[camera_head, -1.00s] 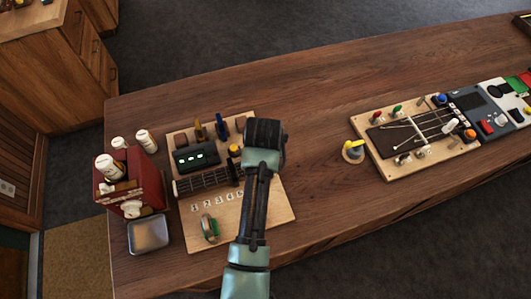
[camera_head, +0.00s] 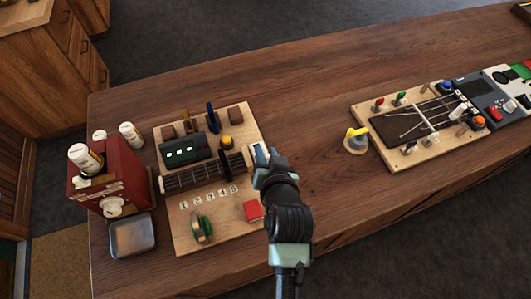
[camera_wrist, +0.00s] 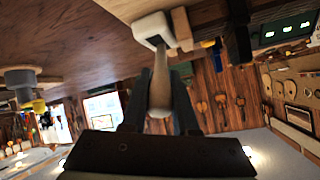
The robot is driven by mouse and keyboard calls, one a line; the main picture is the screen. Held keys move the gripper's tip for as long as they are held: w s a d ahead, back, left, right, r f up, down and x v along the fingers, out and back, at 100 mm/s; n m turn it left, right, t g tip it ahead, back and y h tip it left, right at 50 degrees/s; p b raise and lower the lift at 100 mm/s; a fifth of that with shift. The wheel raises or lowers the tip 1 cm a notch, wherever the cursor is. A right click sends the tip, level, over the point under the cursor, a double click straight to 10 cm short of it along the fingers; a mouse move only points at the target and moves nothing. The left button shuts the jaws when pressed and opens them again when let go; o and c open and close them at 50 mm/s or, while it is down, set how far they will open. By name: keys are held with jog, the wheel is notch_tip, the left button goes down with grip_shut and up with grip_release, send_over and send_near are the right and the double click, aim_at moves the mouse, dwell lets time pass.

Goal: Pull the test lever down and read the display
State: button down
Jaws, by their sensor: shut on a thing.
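A dark green display box (camera_head: 183,152) with small lit green marks sits on the left wooden board; the marks are too small to read. It also shows upper right in the wrist view (camera_wrist: 283,31). My gripper (camera_head: 262,158) is at the right edge of that board, beside the fretted neck piece. In the wrist view, a tan lever (camera_wrist: 160,78) rises from a white housing (camera_wrist: 153,29) and lies between my two dark fingers. My gripper is shut on it. In the head view my fingers and wrist largely hide the lever.
A yellow knob (camera_head: 227,143), a green ring (camera_head: 200,228) and a red block (camera_head: 252,211) are on the board. Left of it stand a red box (camera_head: 115,177) with white bottles and a metal tray (camera_head: 132,237).

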jog(key=shift+w+r, duration=0.1)
dwell(0.3)
jog(key=c, duration=0.7)
grip_release()
jog(key=b+v, duration=0.2)
jog(key=v, duration=1.1)
